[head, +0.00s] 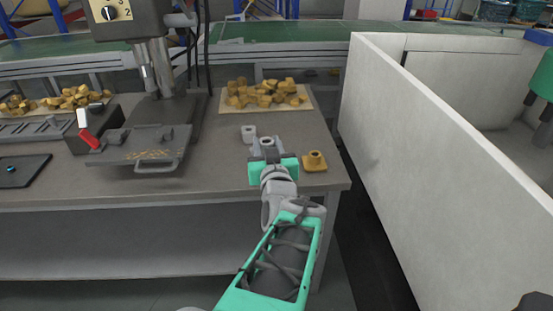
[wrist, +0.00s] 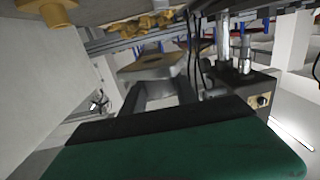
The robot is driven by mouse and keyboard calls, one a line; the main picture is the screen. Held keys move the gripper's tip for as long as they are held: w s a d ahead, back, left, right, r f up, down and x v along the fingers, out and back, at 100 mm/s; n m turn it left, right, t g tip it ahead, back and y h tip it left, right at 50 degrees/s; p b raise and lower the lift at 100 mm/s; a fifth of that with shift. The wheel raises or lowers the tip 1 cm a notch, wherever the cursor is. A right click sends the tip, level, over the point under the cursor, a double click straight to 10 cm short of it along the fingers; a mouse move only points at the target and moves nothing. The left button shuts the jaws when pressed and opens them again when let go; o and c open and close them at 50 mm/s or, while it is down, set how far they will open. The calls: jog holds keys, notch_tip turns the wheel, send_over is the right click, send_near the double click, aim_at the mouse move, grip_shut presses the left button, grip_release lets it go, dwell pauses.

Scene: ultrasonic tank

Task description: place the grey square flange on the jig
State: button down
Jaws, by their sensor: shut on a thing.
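My gripper (head: 267,147) is over the right part of the workbench, shut on a grey square flange (head: 267,142). In the wrist view the flange (wrist: 155,66) sits between the dark fingers, with a round hole in its face. Its gap to the bench top is hard to judge. A second small grey part (head: 249,134) stands on the bench just left of my gripper. A dark flat plate with a small bluish knob (head: 12,171) lies at the far left and may be the jig; I cannot tell for sure.
A brass-coloured flange (head: 314,161) stands right of my gripper; it also shows in the wrist view (wrist: 58,14). A drill press (head: 155,75) stands left on the workbench (head: 225,178). A board of brass pieces (head: 265,94) lies behind. A pale wall (head: 440,150) bounds the right.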

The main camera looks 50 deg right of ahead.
jog(key=shift+s+d+m+g+h, duration=0.3)
jog(key=shift+s+d+m+g, duration=0.1)
jog(key=shift+s+d, duration=0.4)
jog(key=shift+s+d+f, duration=0.1)
jog(key=shift+d, duration=0.2)
jog(key=w+d+f, duration=0.2)
jog(key=d+f, duration=0.1)
jog(key=w+d+f, duration=0.3)
jog(key=d, duration=0.1)
jog(key=w+d+f+b, duration=0.1)
jog(key=w+d+f, duration=0.1)
jog(key=d+f, duration=0.1)
jog(key=shift+w+d+f, duration=0.15)
jog(key=shift+w+d, duration=0.1)
jog(key=shift+d, duration=0.15)
jog(key=shift+w+d+f, duration=0.1)
jog(key=shift+f, duration=0.75)
jog(key=shift+w+d+f, duration=0.1)
jog(key=shift+f, duration=0.7)
jog(key=shift+f+b, duration=0.1)
jog(key=shift+b, duration=0.2)
jog(key=shift+f, duration=0.15)
jog(key=c, duration=0.9)
grip_release()
jog(key=shift+s, duration=0.1)
jog(key=shift+c, duration=0.2)
